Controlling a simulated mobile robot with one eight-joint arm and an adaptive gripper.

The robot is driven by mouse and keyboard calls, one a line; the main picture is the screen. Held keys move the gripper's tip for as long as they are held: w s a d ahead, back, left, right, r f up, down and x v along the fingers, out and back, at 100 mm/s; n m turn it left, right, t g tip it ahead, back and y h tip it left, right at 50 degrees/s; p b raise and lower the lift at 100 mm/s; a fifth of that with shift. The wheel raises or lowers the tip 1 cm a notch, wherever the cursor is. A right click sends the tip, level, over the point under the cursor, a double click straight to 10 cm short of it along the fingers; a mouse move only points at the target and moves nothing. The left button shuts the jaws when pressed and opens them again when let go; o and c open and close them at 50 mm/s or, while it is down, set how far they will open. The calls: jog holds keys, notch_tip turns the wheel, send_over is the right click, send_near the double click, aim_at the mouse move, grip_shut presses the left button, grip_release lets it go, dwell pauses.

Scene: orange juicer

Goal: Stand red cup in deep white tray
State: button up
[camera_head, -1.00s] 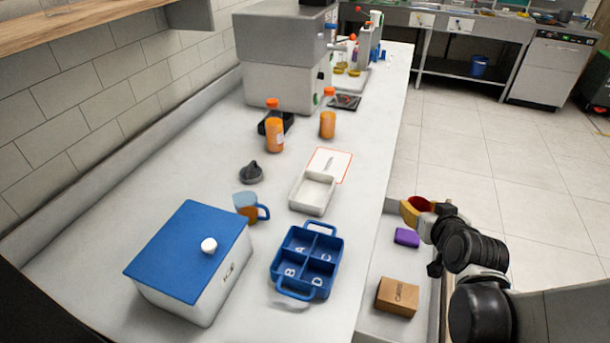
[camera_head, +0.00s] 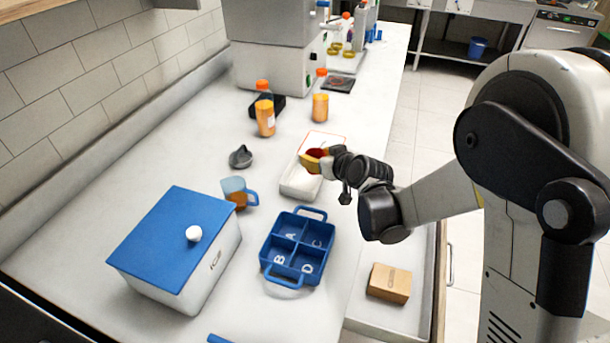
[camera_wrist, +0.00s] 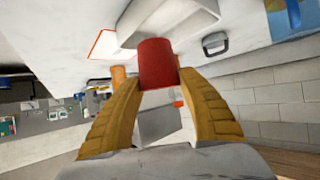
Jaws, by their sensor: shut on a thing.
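The red cup (camera_wrist: 158,64) is held between the two yellow fingers of my gripper (camera_wrist: 158,90) in the wrist view. In the head view only a bit of the red cup (camera_head: 316,154) shows between the fingers of my gripper (camera_head: 318,161). The deep white tray (camera_head: 298,183) lies on the counter, and my gripper with the cup is over its far part. The tray (camera_wrist: 172,18) also shows behind the cup in the wrist view. My gripper hides part of the tray. I cannot tell how high the cup is above it.
A blue compartment caddy (camera_head: 297,247), a mug (camera_head: 238,192), a white box with blue lid (camera_head: 180,240) and a grey juicer-like piece (camera_head: 241,156) stand nearby. Orange-capped bottles (camera_head: 265,115) stand beyond. A cardboard box (camera_head: 389,283) lies in the open drawer (camera_head: 385,318).

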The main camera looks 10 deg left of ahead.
jog(key=a+f+b, duration=0.1)
jog(key=f, duration=0.1)
jog(key=w+a+f+b, duration=0.1)
jog(key=f, duration=0.1)
jog(key=a+f+b, duration=0.1)
jog(key=f, duration=0.1)
jog(key=shift+w+a+f, duration=0.2)
jog(key=shift+a+f, duration=0.05)
jog(key=shift+r, duration=0.15)
jog(key=o, duration=0.8)
jog(key=shift+c, duration=0.2)
